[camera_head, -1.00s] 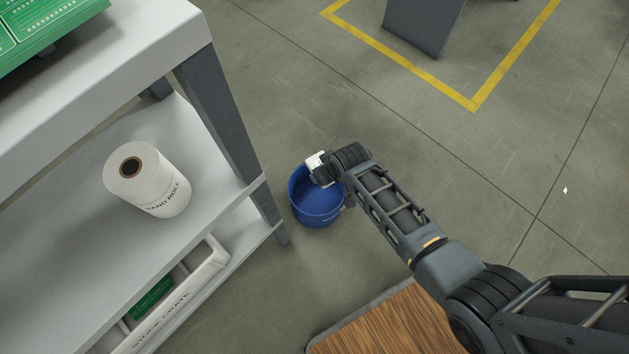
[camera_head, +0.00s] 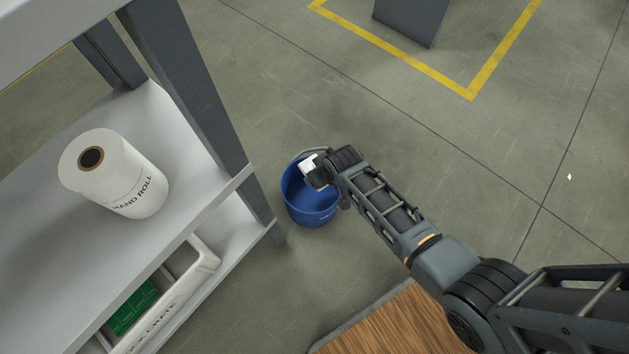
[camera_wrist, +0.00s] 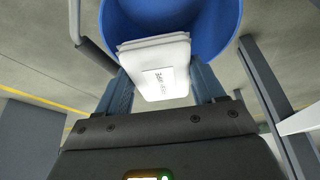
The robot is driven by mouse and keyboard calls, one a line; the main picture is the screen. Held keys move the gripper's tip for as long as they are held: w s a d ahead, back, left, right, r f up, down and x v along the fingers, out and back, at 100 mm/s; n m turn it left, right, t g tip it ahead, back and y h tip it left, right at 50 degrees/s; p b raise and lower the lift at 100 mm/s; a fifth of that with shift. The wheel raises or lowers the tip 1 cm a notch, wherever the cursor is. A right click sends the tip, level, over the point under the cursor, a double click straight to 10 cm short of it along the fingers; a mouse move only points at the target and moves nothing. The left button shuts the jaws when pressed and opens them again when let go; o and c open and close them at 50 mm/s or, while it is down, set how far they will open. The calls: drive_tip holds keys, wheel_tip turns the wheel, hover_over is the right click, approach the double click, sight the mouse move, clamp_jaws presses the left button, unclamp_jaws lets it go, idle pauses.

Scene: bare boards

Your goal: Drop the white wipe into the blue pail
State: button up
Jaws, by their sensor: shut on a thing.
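The blue pail (camera_head: 311,207) stands on the floor beside the shelf unit's leg, its mouth open upward. My gripper (camera_wrist: 166,92) is shut on the white wipe (camera_wrist: 160,68), a folded white pad with dark print, held between the two fingers. In the wrist view the pail (camera_wrist: 215,22) lies just beyond the wipe, its blue inside showing behind it. In the head view the wipe (camera_head: 309,163) is a small white patch at the pail's far rim, partly hidden by my wrist. The exact height above the rim is hard to tell.
A grey shelf unit (camera_head: 195,95) stands at left, holding a white hand roll (camera_head: 115,172) and, lower down, a white crate (camera_head: 185,290) with a green board. A wooden-topped surface (camera_head: 390,325) is at bottom. Open concrete floor lies to the right.

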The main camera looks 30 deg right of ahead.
drive_tip(key=o, duration=1)
drive_tip(key=shift+r, duration=0.1)
drive_tip(key=p+v, duration=0.4)
drive_tip(key=v, duration=0.3)
drive_tip(key=shift+s+r, duration=0.2)
drive_tip(key=shift+r, duration=0.1)
